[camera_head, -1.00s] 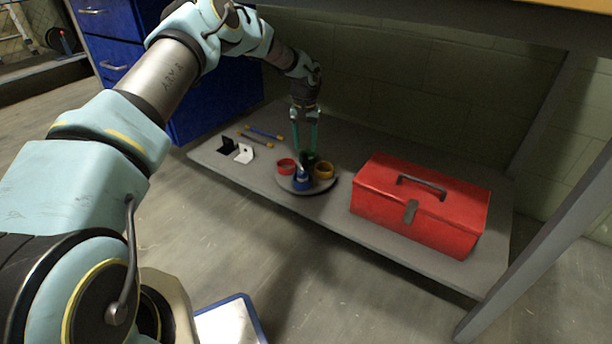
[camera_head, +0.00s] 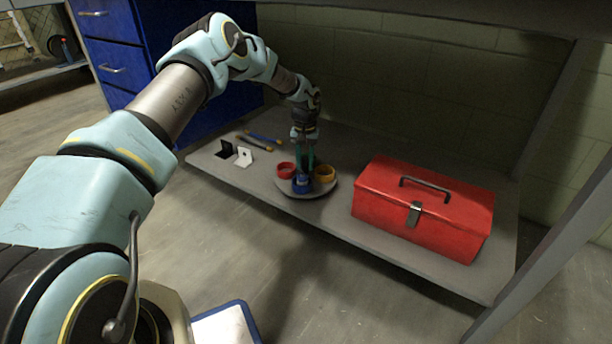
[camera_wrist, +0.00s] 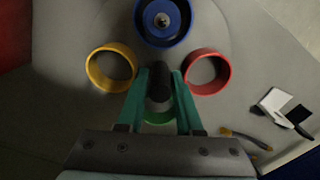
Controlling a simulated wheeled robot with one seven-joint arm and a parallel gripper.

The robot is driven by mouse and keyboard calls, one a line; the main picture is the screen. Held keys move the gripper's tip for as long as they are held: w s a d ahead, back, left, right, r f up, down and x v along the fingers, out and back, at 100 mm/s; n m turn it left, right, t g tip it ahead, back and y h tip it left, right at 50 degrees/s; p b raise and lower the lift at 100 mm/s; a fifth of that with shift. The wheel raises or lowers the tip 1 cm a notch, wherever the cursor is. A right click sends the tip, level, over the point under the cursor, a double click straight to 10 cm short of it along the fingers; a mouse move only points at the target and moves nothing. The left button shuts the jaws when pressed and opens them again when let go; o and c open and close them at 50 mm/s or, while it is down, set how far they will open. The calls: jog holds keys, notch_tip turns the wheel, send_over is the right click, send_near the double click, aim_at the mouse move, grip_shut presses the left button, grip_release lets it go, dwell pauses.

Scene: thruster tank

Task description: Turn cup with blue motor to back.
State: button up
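The blue cup with the motor (camera_head: 302,187) sits at the front of a round grey turntable (camera_head: 322,191), on the side nearest the head camera. In the wrist view the blue cup (camera_wrist: 164,37) is at the top, with the round motor (camera_wrist: 162,20) inside it. My gripper (camera_wrist: 161,72) has its two green fingers on either side of a dark upright post (camera_wrist: 159,86) at the turntable's middle. The fingers appear shut on the post, with no clear gap.
A red cup (camera_head: 285,170) and a yellow cup (camera_head: 325,173) stand on the turntable; a green cup (camera_wrist: 158,118) is partly hidden behind my fingers. A red toolbox (camera_head: 421,214) stands close on the right. Black (camera_head: 224,149) and white (camera_head: 243,157) brackets lie left.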

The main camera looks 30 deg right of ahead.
grip_shut()
jog(key=shift+m+p, duration=0.4)
jog(key=shift+m, duration=1.4)
jog(key=shift+m, duration=1.7)
jog(key=shift+m+p, duration=0.4)
jog(key=shift+m, duration=1.3)
